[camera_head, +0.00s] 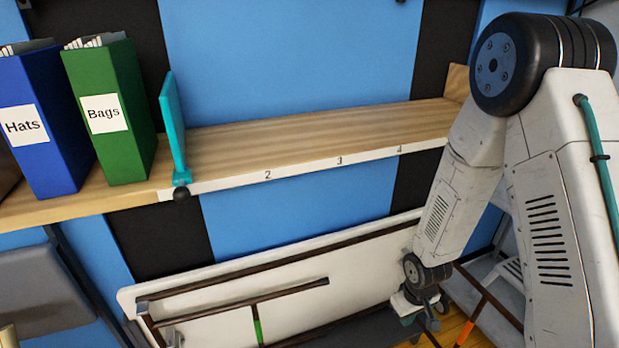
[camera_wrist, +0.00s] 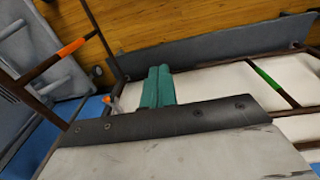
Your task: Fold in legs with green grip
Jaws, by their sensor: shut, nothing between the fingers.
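A folding table with a white underside (camera_head: 215,275) is tipped on its edge below the shelf, its brown leg frames showing. The green grip (camera_head: 257,331) is a sleeve on a brown bar in the left leg frame, partly cut off by the picture's bottom. In the wrist view the green grip (camera_wrist: 264,78) lies right of my gripper (camera_wrist: 158,72), with clear space between. My gripper's teal fingers are together and empty, near the table's other end. I cannot tell how far the green-grip legs stand out.
An orange grip (camera_wrist: 68,46) marks the other leg frame, which sticks out from the table. A grey table (camera_wrist: 45,65) stands beyond it. Above is a wooden shelf (camera_head: 300,140) with a blue binder (camera_head: 38,150), a green binder (camera_head: 115,140) and a teal divider (camera_head: 173,125).

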